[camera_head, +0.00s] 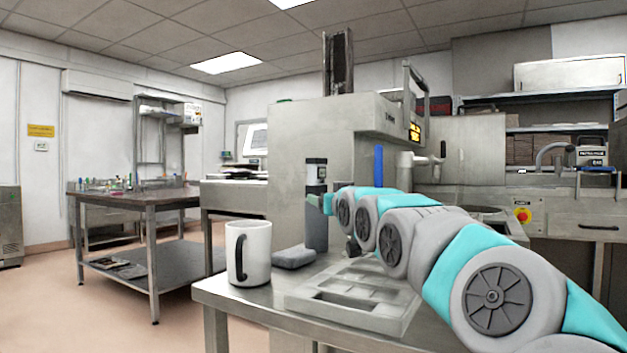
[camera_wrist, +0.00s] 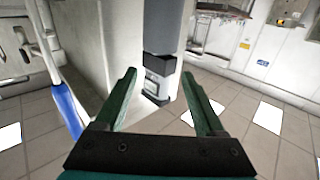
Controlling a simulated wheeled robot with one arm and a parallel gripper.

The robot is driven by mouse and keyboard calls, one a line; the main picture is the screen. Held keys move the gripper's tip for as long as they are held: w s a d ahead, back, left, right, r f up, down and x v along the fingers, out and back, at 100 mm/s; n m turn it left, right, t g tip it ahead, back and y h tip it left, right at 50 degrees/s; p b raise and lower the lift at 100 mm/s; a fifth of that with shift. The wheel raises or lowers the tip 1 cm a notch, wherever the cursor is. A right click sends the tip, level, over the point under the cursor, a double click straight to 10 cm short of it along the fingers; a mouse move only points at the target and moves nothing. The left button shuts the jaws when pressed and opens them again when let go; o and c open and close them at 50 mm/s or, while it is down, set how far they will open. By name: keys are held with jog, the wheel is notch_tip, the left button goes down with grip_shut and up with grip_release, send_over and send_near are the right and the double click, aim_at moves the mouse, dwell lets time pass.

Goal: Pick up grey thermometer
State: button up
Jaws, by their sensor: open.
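The grey thermometer (camera_head: 316,228) stands upright on the metal table, behind the grey pad. It is a tall grey cylinder with a black and pale head. In the wrist view, which looks upside down, the thermometer (camera_wrist: 172,30) comes in from the top, its dark head with a small display lying between the finger lines. My gripper (camera_head: 322,203) is open beside the thermometer's upper part in the head view. In the wrist view both green fingers of my gripper (camera_wrist: 158,74) are spread with nothing gripped. I cannot tell whether they reach around the thermometer.
A white mug (camera_head: 257,255) with a dark handle stands at the table's left edge. A grey pad (camera_head: 294,258) lies beside it. A grey compartmented tray (camera_head: 335,310) lies under my arm. A blue handle (camera_head: 378,165) rises behind. A large machine (camera_head: 300,130) stands close behind the thermometer.

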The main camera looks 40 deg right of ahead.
aim_at(314, 193)
jog(key=shift+r+p+x, duration=0.1)
jog(key=shift+p+x, duration=0.5)
jog(key=shift+x, duration=2.4)
jog(key=shift+r+p+x, duration=0.15)
jog(key=shift+p+x, duration=0.45)
jog(key=shift+x, duration=2.35)
jog(key=shift+w+d+f, duration=0.1)
jog(key=shift+w+d, duration=0.25)
jog(key=shift+w, duration=0.15)
grip_shut()
